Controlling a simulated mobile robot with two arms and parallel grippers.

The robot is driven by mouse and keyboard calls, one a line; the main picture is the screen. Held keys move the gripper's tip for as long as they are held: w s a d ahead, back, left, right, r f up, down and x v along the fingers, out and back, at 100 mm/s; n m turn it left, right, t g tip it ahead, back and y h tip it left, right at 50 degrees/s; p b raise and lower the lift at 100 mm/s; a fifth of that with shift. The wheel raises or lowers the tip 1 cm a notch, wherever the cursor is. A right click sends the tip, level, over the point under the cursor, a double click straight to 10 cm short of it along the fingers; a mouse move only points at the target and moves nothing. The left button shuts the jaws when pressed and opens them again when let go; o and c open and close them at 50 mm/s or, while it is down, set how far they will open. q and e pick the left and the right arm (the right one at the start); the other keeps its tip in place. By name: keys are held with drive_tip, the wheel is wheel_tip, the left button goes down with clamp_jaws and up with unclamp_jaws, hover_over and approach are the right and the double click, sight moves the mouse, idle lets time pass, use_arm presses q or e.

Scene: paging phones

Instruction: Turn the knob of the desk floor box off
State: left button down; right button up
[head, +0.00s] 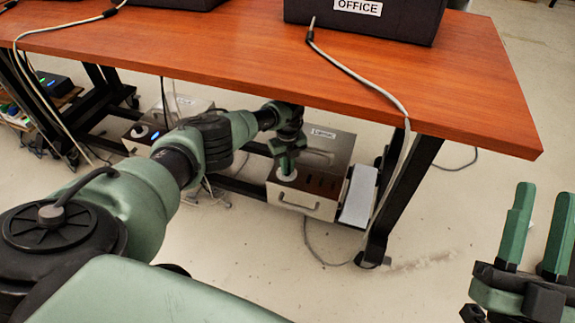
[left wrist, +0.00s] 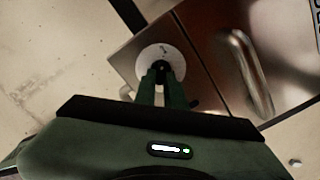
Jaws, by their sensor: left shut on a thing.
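The desk floor box (head: 330,150) is a metal box with a white label and a handle, standing on the floor under the wooden desk. Its knob sits on a round white dial (head: 287,175) on the box's top, near its left front corner. My left gripper (head: 286,163) reaches down under the desk and is shut on the knob. In the left wrist view the gripper's fingers (left wrist: 163,80) meet over the middle of the white dial (left wrist: 150,58) and hide most of the knob. My right gripper (head: 535,230) is open and empty at the lower right, well away from the box.
The wooden desk (head: 200,38) overhangs my left arm, with a dark box labelled OFFICE (head: 365,20) on top. A black desk leg (head: 400,195) stands right of the floor box. Another box with a knob (head: 140,132) stands farther left. Cables hang nearby.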

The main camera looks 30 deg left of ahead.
use_arm(q)
drive_tip(key=c, duration=1.5)
unclamp_jaws()
